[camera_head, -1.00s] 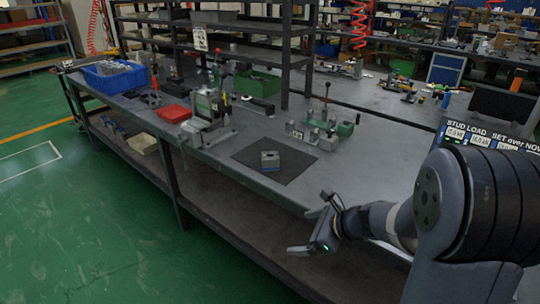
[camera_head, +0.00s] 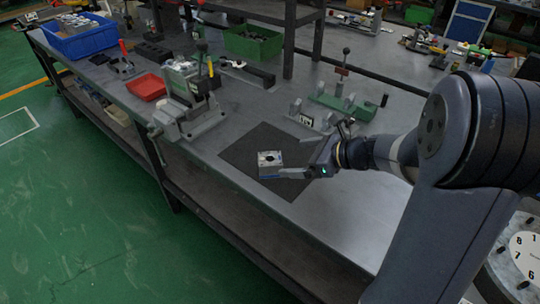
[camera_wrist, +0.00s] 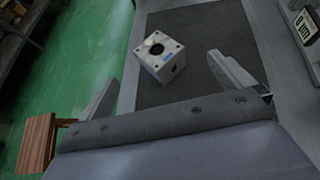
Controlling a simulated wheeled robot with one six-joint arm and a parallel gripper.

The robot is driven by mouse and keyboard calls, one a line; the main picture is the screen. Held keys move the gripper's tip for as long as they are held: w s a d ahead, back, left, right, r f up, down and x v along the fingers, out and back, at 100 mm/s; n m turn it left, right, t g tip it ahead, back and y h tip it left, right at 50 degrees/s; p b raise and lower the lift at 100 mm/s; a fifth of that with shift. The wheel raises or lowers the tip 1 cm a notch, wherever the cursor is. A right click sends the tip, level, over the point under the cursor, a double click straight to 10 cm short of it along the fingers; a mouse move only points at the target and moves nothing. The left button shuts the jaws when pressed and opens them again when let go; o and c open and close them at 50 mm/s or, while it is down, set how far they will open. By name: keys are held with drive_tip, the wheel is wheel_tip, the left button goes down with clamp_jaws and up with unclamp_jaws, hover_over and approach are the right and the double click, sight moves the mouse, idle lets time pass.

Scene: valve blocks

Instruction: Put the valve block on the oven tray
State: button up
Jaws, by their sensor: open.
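The valve block (camera_head: 270,163) is a small grey cube with a round hole on top and a blue mark on one side. It sits on a dark mat (camera_head: 245,143) on the workbench. In the wrist view the block (camera_wrist: 158,57) lies ahead of and between the finger lines, with mat showing around it. My gripper (camera_head: 293,158) is open and empty, just right of the block in the head view. Its two fingers also show in the wrist view (camera_wrist: 162,75). I cannot pick out an oven tray in these frames.
A clamp fixture (camera_head: 188,105) stands left of the mat. A green-based fixture (camera_head: 342,100) and a small sign (camera_head: 307,121) are behind it. A red tray (camera_head: 146,86), blue bin (camera_head: 82,38) and green bin (camera_head: 253,42) stand farther back. The bench's front edge is close to the mat.

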sight(270, 160)
drive_tip(key=x, duration=0.9)
drive_tip(key=shift+s+a+f+b, duration=0.1)
drive_tip(key=shift+a+f+b, duration=0.05)
drive_tip(key=shift+a+b, duration=0.25)
drive_tip(key=shift+d, duration=0.1)
drive_tip(key=c, duration=1.5)
wheel_tip(270, 160, up, 10)
drive_tip(key=shift+f+p, duration=0.2)
drive_tip(key=shift+p, duration=0.9)
drive_tip(key=d+m+t+h+p, duration=0.2)
drive_tip(key=d+m, duration=0.1)
drive_tip(key=d, duration=0.2)
drive_tip(key=d+m+t+h+p, duration=0.2)
drive_tip(key=d+m+p, duration=0.1)
drive_tip(key=d, duration=0.3)
drive_tip(key=d+m+t+h+p, duration=0.2)
drive_tip(key=d+m+h, duration=0.1)
drive_tip(key=d, duration=0.2)
drive_tip(key=shift+w+d+p, duration=0.2)
drive_tip(key=shift+w+p, duration=0.1)
drive_tip(key=shift+p, duration=0.1)
